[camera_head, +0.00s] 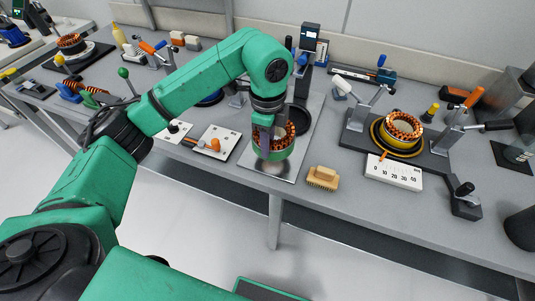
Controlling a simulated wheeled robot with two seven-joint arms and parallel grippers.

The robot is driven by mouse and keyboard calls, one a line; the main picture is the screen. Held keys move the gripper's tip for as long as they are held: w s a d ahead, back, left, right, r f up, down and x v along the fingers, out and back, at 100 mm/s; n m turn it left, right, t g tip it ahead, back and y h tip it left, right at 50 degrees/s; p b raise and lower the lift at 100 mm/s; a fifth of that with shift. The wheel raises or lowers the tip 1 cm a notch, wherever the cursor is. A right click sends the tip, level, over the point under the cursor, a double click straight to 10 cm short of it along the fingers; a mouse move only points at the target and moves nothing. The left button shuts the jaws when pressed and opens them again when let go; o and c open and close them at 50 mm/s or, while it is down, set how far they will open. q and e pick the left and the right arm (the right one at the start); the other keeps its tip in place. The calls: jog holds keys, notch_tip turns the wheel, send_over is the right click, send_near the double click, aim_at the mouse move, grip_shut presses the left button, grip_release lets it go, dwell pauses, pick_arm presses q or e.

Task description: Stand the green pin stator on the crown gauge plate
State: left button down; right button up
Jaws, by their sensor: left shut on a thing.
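My left gripper points down and is shut on the stator's wall. The stator is upright over the front part of a light grey metal plate (262,168). A dark column gauge stand (308,62) rises at the back of this plate. I cannot tell whether this is the crown gauge plate, or whether the stator touches it. My gripper hides part of the stator. My right gripper is not in view.
A wooden brush (322,177) lies right of the plate. A clamp fixture with a yellow-ringed stator (401,131) and a white numbered block (394,173) stand further right. A white plate with an orange knob (217,143) lies left. The bench's front edge is close.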

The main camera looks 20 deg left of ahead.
pick_arm(q)
notch_tip(320, 180, down, 4)
jog(key=shift+w+f+p, duration=0.1)
jog(key=shift+p, duration=0.25)
jog(key=shift+f, duration=0.25)
jog(key=shift+f, duration=0.1)
jog(key=c, duration=0.6)
grip_release()
jog(key=shift+c, duration=0.2)
